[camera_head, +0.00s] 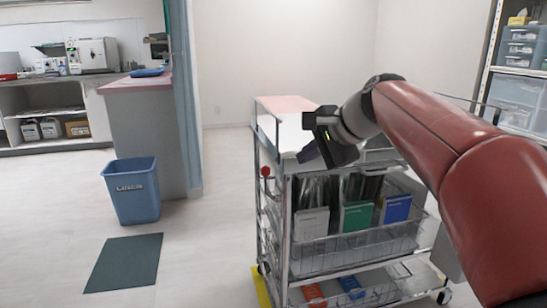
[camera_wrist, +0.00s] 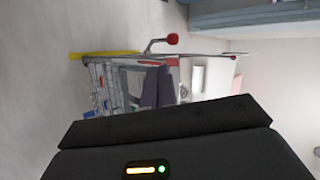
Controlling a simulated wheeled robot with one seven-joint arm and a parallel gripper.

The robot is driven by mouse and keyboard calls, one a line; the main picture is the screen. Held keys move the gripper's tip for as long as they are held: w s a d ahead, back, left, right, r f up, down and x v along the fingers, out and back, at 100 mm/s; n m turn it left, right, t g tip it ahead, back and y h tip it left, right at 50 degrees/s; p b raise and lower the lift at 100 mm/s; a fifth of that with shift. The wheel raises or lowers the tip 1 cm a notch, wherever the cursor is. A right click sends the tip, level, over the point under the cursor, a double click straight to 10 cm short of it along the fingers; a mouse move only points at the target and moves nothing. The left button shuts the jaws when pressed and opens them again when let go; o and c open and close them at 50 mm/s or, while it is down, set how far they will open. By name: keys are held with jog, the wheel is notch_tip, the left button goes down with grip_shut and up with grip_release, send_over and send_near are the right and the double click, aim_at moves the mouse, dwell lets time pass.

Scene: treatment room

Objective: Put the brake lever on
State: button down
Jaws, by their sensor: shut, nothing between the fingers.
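The brake lever (camera_head: 265,171) has a red round knob and sticks out from the left end of a metal wire cart (camera_head: 284,215). In the wrist view the brake lever's red knob (camera_wrist: 172,39) sits on a short bent metal rod beside the cart frame. My gripper (camera_head: 309,153) is over the cart's near left top corner, right of and a little above the knob in the picture. Its dark fingers (camera_wrist: 158,72) are together and empty in the wrist view, pointing toward the cart side. They look apart from the knob.
The cart holds binders (camera_head: 357,216) in wire baskets and stands on casters. A yellow strip (camera_head: 262,287) lies at its lower left. A blue bin (camera_head: 133,190) and a dark mat (camera_head: 124,262) are on the floor at left. The floor between mat and cart is clear.

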jog(key=shift+w+d+r+h, duration=0.15)
jog(key=shift+d+r+h, duration=0.15)
jog(key=shift+r, duration=0.1)
send_near(269, 172)
jog(key=f, duration=0.3)
jog(key=shift+w+a+f, duration=0.1)
jog(key=shift+w+f, duration=0.1)
jog(key=shift+w+a+f, duration=0.3)
jog(key=shift+w+a, duration=0.55)
jog(key=shift+w, duration=0.05)
jog(key=shift+w+a+f, duration=0.1)
jog(key=shift+w+a, duration=0.45)
jog(key=shift+w, duration=0.05)
